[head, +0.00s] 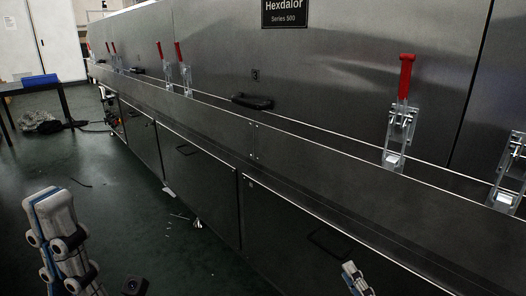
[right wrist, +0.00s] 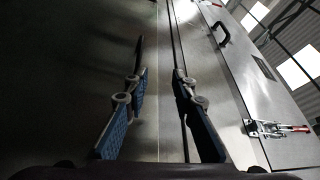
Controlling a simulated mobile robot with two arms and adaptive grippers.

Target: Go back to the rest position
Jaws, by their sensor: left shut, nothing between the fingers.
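My left gripper (head: 50,212) is at the lower left of the head view, above the dark green floor. Its fingers are together with nothing between them. My right gripper (head: 355,278) shows only in part at the bottom edge of the head view, in front of the dryer's lower panels. In the right wrist view, its two blue-padded fingers (right wrist: 161,85) stand apart with nothing between them, facing a dark metal panel. Whether the fingertips touch that panel is hard to tell.
The long metal tunnel dryer (head: 330,110) fills the right side. Red-handled clamps, one upright (head: 403,110), and a black handle (head: 252,101) stick out from it. A dark table with a blue box (head: 40,81) stands at the far left. The floor (head: 110,190) at left is mostly clear.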

